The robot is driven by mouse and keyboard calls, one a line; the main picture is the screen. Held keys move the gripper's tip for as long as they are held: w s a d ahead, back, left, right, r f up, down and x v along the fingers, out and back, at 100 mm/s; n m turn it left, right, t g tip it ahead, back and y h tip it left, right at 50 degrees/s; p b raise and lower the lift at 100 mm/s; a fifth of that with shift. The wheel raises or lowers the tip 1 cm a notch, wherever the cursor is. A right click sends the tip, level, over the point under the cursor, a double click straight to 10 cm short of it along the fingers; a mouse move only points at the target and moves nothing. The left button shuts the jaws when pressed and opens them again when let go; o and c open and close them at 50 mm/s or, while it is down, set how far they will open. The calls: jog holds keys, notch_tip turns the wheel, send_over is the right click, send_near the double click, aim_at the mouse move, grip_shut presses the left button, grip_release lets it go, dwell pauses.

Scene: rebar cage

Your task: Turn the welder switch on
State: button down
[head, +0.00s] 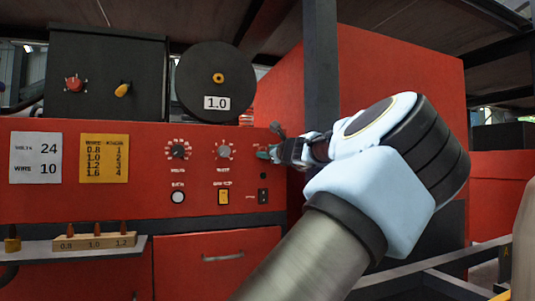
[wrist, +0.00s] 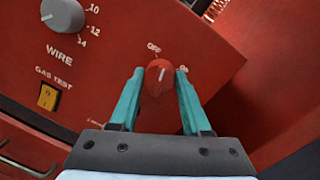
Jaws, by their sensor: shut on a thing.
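The welder switch (wrist: 160,76) is a red round knob with a white pointer line, on the red welder panel (wrist: 110,60). It carries an OFF label above it and an ON label to its upper right in the wrist view. The pointer leans up and slightly right, seemingly between the two labels. My gripper (wrist: 160,72) has its teal fingers on either side of the knob, shut on it. In the head view my gripper (head: 265,154) reaches the panel's right end and hides the switch.
A grey WIRE dial (wrist: 62,15) and a yellow GAS TEST switch (wrist: 48,96) sit left of the switch. A dark post (head: 321,70) stands close by my wrist. A tip rack (head: 95,241) stands on the lower left shelf.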

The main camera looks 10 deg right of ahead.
jog(key=m, duration=0.6)
jog(key=m+h, duration=0.1)
jog(key=m, duration=0.6)
jog(key=shift+f+t+b, duration=0.15)
jog(key=shift+t+b, duration=0.2)
jog(key=shift+t, duration=0.05)
jog(key=shift+m, duration=0.4)
jog(key=shift+c, duration=1.8)
grip_release()
jog(key=shift+s, duration=0.1)
jog(key=s+d+f+b, duration=0.1)
jog(key=s, duration=0.9)
jog(key=shift+s+d, duration=0.2)
jog(key=shift+s, duration=0.05)
